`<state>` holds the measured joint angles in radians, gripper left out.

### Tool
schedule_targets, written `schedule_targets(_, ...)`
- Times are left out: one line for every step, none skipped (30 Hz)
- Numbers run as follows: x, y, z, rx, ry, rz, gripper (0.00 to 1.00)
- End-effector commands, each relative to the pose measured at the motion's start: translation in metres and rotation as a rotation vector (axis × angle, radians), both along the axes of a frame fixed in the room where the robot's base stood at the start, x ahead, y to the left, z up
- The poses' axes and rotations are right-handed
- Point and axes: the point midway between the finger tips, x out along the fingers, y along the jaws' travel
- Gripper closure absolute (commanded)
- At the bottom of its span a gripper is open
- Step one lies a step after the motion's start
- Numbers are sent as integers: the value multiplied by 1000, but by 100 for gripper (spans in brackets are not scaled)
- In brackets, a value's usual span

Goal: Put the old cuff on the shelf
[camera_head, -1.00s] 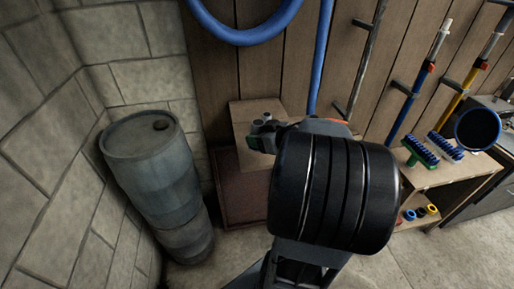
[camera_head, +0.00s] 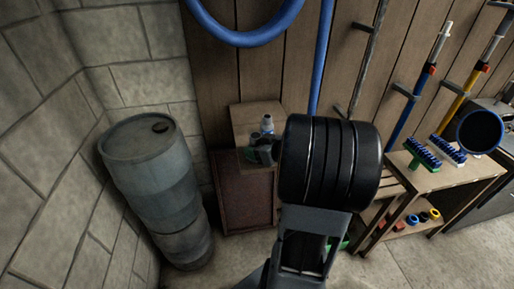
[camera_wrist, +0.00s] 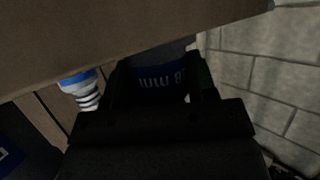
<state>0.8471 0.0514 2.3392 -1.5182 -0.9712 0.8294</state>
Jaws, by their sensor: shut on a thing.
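My gripper (camera_head: 260,152) is in the middle of the head view, to the left of my black wrist, over the low brown cabinet. In the wrist view, my gripper (camera_wrist: 158,92) is shut on a dark piece with a blue band and white lettering, probably the old cuff (camera_wrist: 160,77). Most of it is hidden by the fingers. A white and blue ribbed piece (camera_wrist: 79,88) shows to its left. The wooden shelf unit (camera_head: 462,186) stands at the right, with brushes on top and several coloured rings on its lower board.
A blue-grey barrel (camera_head: 150,180) stands in the left corner against the block wall (camera_head: 50,140). The brown cabinet (camera_head: 245,195) stands beside it, with a small grey-white piece (camera_head: 267,124) above. A blue hose (camera_head: 245,38) and poles hang on the planks. Floor (camera_head: 440,255) is clear at lower right.

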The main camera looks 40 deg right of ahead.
Motion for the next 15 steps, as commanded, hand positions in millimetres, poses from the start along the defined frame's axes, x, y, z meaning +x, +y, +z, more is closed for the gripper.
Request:
schedule_targets(0, 0, -1, 0, 0, 0, 73)
schedule_targets(0, 0, -2, 1, 0, 0, 73)
schedule_targets(0, 0, -3, 1, 0, 1, 73)
schedule_targets(0, 0, -4, 1, 0, 1, 73)
schedule_targets(0, 0, -5, 1, 1, 1, 73)
schedule_targets(0, 0, -4, 0, 0, 1, 44)
schedule_targets(0, 0, -4, 0, 0, 1, 42)
schedule_targets(0, 0, -4, 0, 0, 1, 39)
schedule_targets(0, 0, -4, 0, 0, 1, 35)
schedule_targets(0, 0, -4, 0, 0, 1, 32)
schedule_targets(0, 0, -4, 0, 0, 1, 29)
schedule_targets(0, 0, -4, 0, 0, 1, 25)
schedule_targets(0, 0, -4, 0, 0, 0, 23)
schedule_targets(0, 0, -4, 0, 0, 0, 23)
schedule_targets(0, 0, -4, 0, 0, 0, 23)
